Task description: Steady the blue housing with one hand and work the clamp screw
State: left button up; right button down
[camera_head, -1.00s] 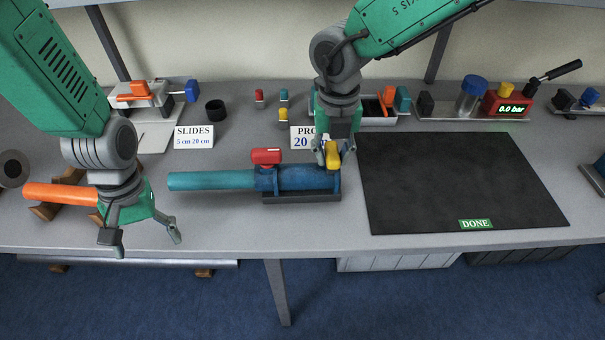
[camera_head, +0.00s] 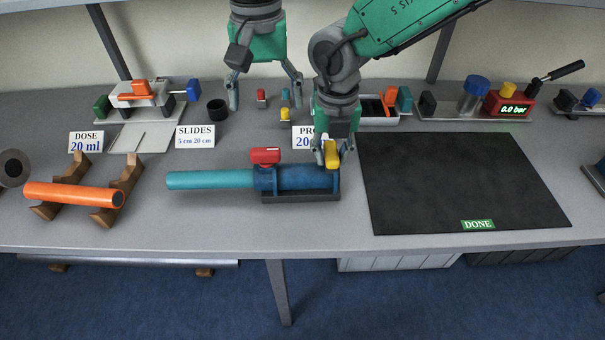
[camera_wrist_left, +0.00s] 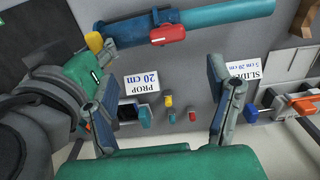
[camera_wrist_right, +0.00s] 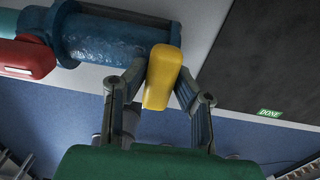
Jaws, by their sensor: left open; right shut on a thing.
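The blue housing (camera_head: 305,177) lies on a dark base on the table, with a teal pipe (camera_head: 210,180) running out of its left end. A red handle (camera_head: 266,156) sits on its left part and a yellow handle (camera_head: 331,154) at its right end. My right gripper (camera_head: 328,143) is shut on the yellow handle; the right wrist view shows the yellow handle (camera_wrist_right: 162,78) between its fingers. My left gripper (camera_head: 265,97) is open and empty, raised behind the housing. In the left wrist view the red handle (camera_wrist_left: 168,34) and teal pipe (camera_wrist_left: 225,15) lie beyond its fingers.
An orange pipe (camera_head: 75,194) rests on wooden cradles at the left. A black mat (camera_head: 460,180) marked DONE covers the right. Small coloured pegs (camera_head: 285,114), a black cup (camera_head: 216,110) and sign cards (camera_head: 195,136) stand behind. The table in front of the housing is clear.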

aim_at(270, 149)
pick_arm(q)
notch_tip(270, 149, down, 10)
jog(key=shift+f, duration=0.2)
jog(key=shift+a+f, duration=0.15)
jog(key=shift+f, duration=0.45)
pick_arm(e)
jog(key=shift+a, duration=0.1)
